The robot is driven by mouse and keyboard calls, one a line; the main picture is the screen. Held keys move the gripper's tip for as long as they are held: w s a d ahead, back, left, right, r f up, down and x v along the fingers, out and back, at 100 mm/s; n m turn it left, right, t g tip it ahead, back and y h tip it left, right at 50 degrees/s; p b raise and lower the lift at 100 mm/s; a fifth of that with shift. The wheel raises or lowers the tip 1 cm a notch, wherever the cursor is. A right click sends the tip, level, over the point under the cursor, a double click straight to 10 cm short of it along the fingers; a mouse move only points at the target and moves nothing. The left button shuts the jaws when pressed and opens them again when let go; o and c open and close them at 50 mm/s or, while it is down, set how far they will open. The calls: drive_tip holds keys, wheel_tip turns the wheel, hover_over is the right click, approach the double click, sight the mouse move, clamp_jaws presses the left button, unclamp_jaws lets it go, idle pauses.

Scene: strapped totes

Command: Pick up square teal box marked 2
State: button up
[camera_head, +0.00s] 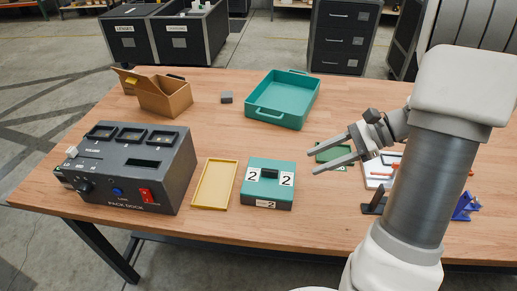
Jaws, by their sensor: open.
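The square teal box marked 2 (266,195) sits on the wooden table near its front edge. It shows white labels with a 2 on its top and front, and a dark piece in the middle of its top. My gripper (312,161) is open and empty, above the table to the right of and behind the box. Its two fingers point left, apart from the box.
A yellow tray (197,205) lies just left of the box, with the dark pack dock (130,170) beyond it. An open teal tote (307,100) stands behind. A cardboard box (171,107) and a small grey block (227,97) are at the back left. A green item (331,148) lies behind my fingers.

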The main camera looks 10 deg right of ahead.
drive_tip(key=w+d+f+m+t+y, duration=0.1)
drive_tip(key=w+d+f+m+t, duration=0.1)
drive_tip(key=d+f+m, duration=0.25)
approach(270, 169)
drive_tip(key=shift+t, duration=0.3)
drive_tip(key=a+f, duration=0.1)
drive_tip(key=w+a+f, duration=0.1)
drive_tip(key=a+f, duration=0.1)
drive_tip(key=shift+a+f, duration=0.15)
drive_tip(key=shift+a, duration=0.1)
drive_tip(key=shift+n, duration=0.25)
drive_tip(key=shift+a+r+x, duration=0.1)
drive_tip(key=shift+r+x, duration=0.05)
drive_tip(key=shift+x, duration=0.75)
drive_tip(key=shift+a+r+x, duration=0.1)
drive_tip(key=shift+r+x, duration=0.1)
drive_tip(key=shift+x, duration=0.7)
drive_tip(key=shift+a+r+x, duration=0.1)
drive_tip(key=shift+r+x, duration=0.05)
drive_tip(key=shift+x, duration=0.75)
drive_tip(key=shift+c, duration=0.2)
clamp_jaws()
drive_tip(key=shift+r, duration=0.1)
